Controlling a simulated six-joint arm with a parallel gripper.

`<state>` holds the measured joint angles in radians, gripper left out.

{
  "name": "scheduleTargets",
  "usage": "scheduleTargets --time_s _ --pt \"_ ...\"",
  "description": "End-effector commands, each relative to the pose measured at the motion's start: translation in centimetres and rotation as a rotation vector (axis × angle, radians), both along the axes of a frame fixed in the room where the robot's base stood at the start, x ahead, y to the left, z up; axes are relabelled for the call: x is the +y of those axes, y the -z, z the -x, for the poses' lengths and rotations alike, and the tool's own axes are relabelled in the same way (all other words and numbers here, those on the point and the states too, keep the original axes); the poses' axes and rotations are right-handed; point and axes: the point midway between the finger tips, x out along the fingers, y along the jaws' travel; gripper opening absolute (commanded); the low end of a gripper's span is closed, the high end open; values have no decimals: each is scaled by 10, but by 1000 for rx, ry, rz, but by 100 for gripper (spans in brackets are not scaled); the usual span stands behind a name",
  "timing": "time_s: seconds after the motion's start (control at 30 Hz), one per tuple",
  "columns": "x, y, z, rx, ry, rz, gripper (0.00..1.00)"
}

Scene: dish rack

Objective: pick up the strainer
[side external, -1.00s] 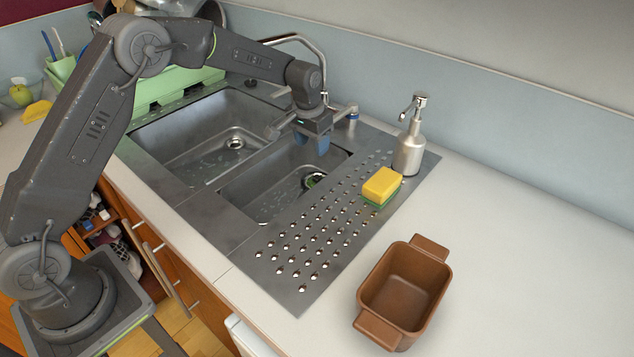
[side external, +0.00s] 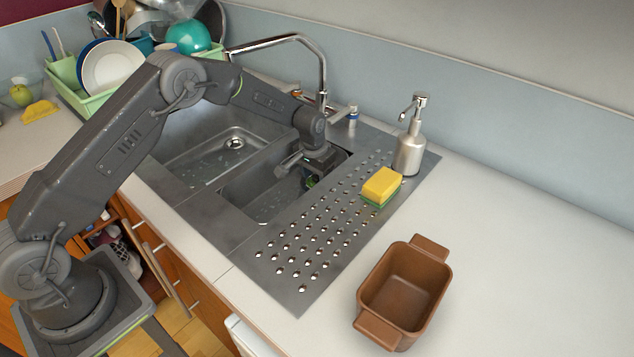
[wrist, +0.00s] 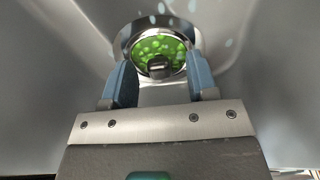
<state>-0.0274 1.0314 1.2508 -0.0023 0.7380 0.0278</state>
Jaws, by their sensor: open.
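The strainer (wrist: 150,50) shows in the wrist view as a round metal ring with a green inside and a dark knob at its middle. It sits at the drain in the floor of the smaller sink basin (side external: 262,205). My gripper (wrist: 157,75) is open, with one blue finger on each side of the knob's line. I cannot tell whether the fingers touch the strainer. In the side view my gripper (side external: 308,180) is down inside the smaller basin and hides most of the strainer; a bit of green shows beside it.
Basin walls surround my gripper. The faucet (side external: 322,70) rises behind it. A soap dispenser (side external: 410,140) and a yellow-green sponge (side external: 381,187) stand right of the basin. A brown dish (side external: 425,258) is on the counter. A loaded green dish rack (side external: 92,103) stands back left.

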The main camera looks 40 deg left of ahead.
Motion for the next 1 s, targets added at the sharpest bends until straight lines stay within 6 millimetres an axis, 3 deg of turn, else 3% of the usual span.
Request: scheduleTargets --time_s 0.13,0.67,1.0 --pt "0 -1 0 -1 0 0 51" --pt "0 -1 0 -1 0 0 1" --pt "0 -2 0 -1 0 0 0"
